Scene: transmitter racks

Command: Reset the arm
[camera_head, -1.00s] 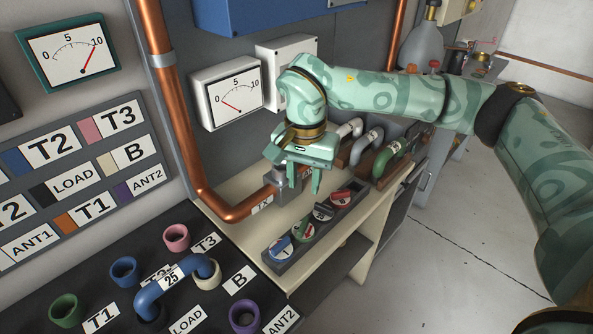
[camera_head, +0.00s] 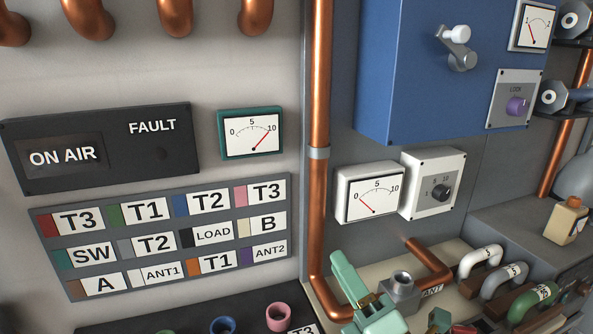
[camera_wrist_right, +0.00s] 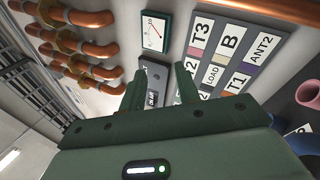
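My right gripper (camera_wrist_right: 160,84) shows at the middle of the right wrist view, with its two green fingers apart and nothing between them. In the head view only part of the right gripper (camera_head: 388,292) shows at the bottom edge, in front of the grey block by the copper pipe. Most of the right arm is below the picture. My left arm and gripper are in neither view.
A label board (camera_head: 170,235), an ON AIR panel (camera_head: 100,145) and gauges line the wall. A blue cabinet (camera_head: 430,75) juts out at the upper right. Coloured handles (camera_head: 533,300) stand at the lower right. Pink and blue sockets (camera_head: 281,316) are at the bottom.

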